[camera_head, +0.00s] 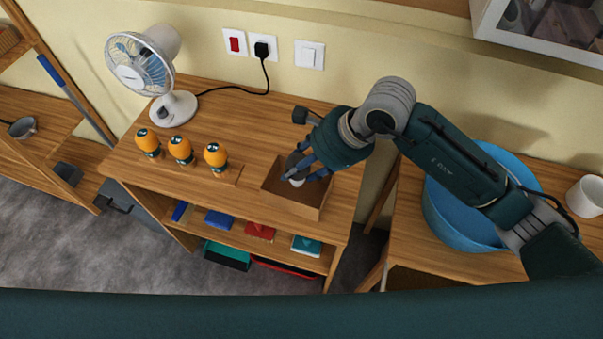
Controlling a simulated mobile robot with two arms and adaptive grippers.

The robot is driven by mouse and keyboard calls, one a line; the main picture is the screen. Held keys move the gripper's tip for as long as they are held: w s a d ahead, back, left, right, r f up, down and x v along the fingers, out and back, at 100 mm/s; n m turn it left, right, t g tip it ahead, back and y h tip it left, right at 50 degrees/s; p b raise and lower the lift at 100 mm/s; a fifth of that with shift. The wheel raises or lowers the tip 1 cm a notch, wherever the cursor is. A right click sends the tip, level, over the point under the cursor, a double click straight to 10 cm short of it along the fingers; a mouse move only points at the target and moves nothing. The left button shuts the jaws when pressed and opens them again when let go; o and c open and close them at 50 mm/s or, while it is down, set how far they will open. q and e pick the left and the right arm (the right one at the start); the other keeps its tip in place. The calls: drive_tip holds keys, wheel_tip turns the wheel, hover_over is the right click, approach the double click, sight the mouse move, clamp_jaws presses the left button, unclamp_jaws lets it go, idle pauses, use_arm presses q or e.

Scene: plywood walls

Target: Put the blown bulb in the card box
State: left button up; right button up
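The open card box (290,209) stands at the right end of the wooden unit's top. My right gripper (304,175) points down into the mouth of the box, its blue fingers at the box's upper half. A small pale, rounded thing (297,183), perhaps the blown bulb, shows at the fingertips. The fingers partly hide it, and I cannot tell whether they grip it or it rests in the box. My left gripper is not in view.
A white fan (145,70) stands at the back left, its cord running to a wall socket (263,48). A blue basin (452,212) and white mug (586,196) stand on the right table. Coloured items lie on the shelf below. The top's middle is clear.

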sight(301, 179)
wheel_tip(301, 179, down, 4)
drive_tip(key=shift+f+p, duration=0.1)
drive_tip(key=shift+p, duration=0.35)
drive_tip(key=shift+f, duration=0.4)
drive_tip(key=shift+f, duration=0.1)
drive_tip(key=o, duration=0.9)
